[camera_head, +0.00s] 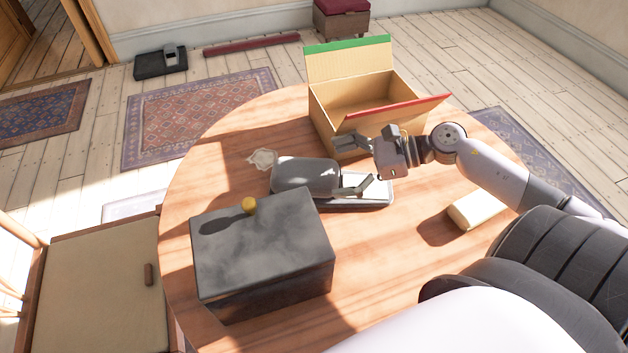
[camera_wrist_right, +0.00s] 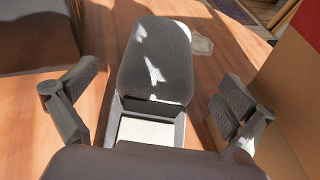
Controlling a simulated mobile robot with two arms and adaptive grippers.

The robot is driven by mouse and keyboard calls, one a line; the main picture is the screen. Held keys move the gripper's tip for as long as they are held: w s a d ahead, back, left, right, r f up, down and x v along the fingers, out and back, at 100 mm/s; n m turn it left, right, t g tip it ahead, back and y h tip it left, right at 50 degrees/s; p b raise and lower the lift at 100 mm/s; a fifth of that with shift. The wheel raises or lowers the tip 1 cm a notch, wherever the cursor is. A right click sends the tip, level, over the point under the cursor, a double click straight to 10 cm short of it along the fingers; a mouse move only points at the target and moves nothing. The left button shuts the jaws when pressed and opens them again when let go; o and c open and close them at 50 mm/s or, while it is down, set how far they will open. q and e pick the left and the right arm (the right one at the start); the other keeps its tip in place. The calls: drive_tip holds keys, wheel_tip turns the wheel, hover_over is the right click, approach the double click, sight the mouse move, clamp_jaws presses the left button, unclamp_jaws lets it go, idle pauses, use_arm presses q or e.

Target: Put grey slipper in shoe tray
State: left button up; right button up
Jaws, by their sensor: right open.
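The grey slipper (camera_head: 305,175) lies on the round wooden table with its rounded toe to the left and its open, pale-soled heel to the right. In the right wrist view the slipper (camera_wrist_right: 155,65) is centred between the fingers. My right gripper (camera_head: 355,163) is open above the slipper's heel end, one finger on each side; I cannot tell whether either touches it. The shoe tray appears to be the black tray (camera_head: 146,69) on the floor at the far left, with a small grey item (camera_head: 171,55), perhaps another slipper, in it. My left gripper is not in view.
An open cardboard box (camera_head: 330,122) stands close behind my right gripper. A cream block (camera_head: 477,209) lies right; a crumpled pale thing (camera_head: 262,158) lies left.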

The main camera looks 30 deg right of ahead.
sight(324, 170)
drive_tip(key=shift+r+b+x, duration=0.2)
drive_tip(key=shift+b+x, duration=0.1)
drive_tip(key=shift+x, duration=2.35)
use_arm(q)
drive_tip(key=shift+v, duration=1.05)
use_arm(e)
drive_tip(key=shift+w+a, duration=0.1)
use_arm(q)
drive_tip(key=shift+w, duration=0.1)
use_arm(e)
drive_tip(key=c, duration=1.3)
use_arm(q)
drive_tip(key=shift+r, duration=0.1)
